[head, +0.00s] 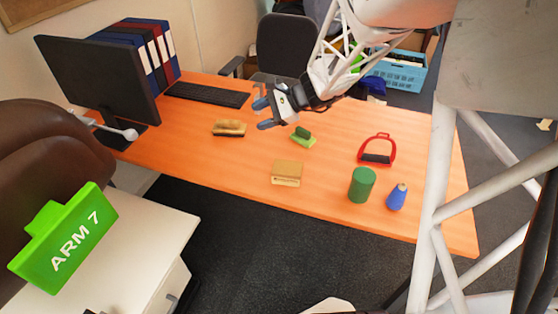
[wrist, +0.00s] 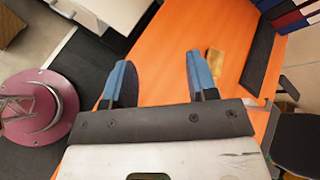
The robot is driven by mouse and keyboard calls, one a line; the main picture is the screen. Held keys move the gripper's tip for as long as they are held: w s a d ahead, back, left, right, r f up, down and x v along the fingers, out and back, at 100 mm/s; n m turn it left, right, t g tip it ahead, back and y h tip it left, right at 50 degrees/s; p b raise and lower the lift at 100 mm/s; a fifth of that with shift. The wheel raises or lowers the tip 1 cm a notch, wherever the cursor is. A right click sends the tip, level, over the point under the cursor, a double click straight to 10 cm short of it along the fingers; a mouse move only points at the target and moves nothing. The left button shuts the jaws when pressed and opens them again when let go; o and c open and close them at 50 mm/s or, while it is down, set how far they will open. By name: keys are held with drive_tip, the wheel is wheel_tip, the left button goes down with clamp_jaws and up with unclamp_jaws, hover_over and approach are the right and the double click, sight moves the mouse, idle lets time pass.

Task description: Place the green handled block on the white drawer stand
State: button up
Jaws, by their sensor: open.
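The green handled block (head: 303,138), a light green base with a darker green handle on top, sits on the orange table in the head view. I cannot pick it out in the wrist view. The white drawer stand (head: 155,220) is at lower left in the head view, apart from the table; a white surface at the top of the wrist view (wrist: 115,10) looks like its top. My gripper (head: 264,114) is above the table, to the left of the green handled block and apart from it. Its blue fingers (wrist: 158,65) are spread with nothing between them.
A bright green "ARM 7" sign (head: 70,238) overlaps the stand's left side.

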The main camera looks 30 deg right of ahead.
drive_tip(key=s+a+r+n+g+h, duration=0.2)
drive_tip(key=s+a+r+n, duration=0.15)
drive_tip(key=s, duration=0.35)
drive_tip(key=s+a+r+n+g+h, duration=0.2)
drive_tip(key=s+a+r+n+h, duration=0.1)
drive_tip(key=s+a+n, duration=0.3)
drive_tip(key=s+d+r+n+t+h, duration=0.1)
drive_tip(key=s+r+n+h, duration=0.2)
drive_tip(key=s, duration=1.1)
drive_tip(key=n+h, duration=0.2)
drive_tip(key=n, duration=0.2)
drive_tip(key=shift+d+r+h, duration=0.15)
drive_tip(key=shift+h, duration=0.25)
drive_tip(key=o, duration=0.9)
